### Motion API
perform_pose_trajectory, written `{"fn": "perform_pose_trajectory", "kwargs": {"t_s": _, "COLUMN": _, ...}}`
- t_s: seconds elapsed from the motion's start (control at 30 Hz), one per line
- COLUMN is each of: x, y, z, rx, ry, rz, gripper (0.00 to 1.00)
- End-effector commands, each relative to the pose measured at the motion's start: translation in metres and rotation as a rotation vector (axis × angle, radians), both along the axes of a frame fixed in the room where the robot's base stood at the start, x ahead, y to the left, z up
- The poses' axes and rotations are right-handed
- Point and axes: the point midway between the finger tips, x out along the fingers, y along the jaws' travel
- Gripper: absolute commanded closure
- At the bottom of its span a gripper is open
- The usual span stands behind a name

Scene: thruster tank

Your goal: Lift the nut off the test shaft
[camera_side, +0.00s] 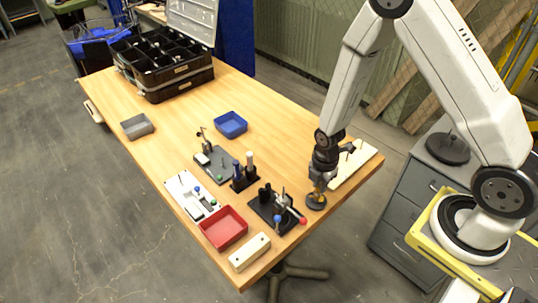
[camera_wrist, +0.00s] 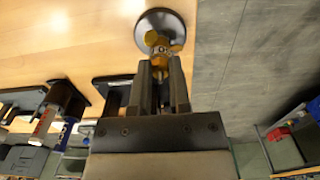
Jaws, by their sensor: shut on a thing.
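My gripper (camera_side: 318,186) points down near the right edge of the wooden table. In the wrist view its two fingers (camera_wrist: 163,68) are shut on the brass-coloured nut (camera_wrist: 160,43). The nut sits just above a round dark base (camera_wrist: 152,22), which shows in the side view as a dark disc (camera_side: 316,203) on the table. The fingers and the nut hide most of the test shaft. I cannot tell whether the nut is still around the shaft or clear of its top.
A black fixture board (camera_side: 268,213) with a red-knobbed part stands close left. A pale board (camera_side: 358,163) lies behind my gripper.

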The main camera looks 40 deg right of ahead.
Motion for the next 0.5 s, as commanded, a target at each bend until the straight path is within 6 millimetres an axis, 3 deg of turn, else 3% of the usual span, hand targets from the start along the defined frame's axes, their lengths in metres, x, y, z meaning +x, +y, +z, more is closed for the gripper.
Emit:
{"fn": "perform_pose_trajectory", "kwargs": {"t_s": 0.27, "x": 0.000, "y": 0.000, "z": 0.002, "rx": 0.000, "ry": 0.000, "rz": 0.000, "gripper": 1.00}}
{"fn": "perform_pose_trajectory", "kwargs": {"t_s": 0.5, "x": 0.001, "y": 0.000, "z": 0.016, "rx": 0.000, "ry": -0.003, "rz": 0.000, "gripper": 1.00}}
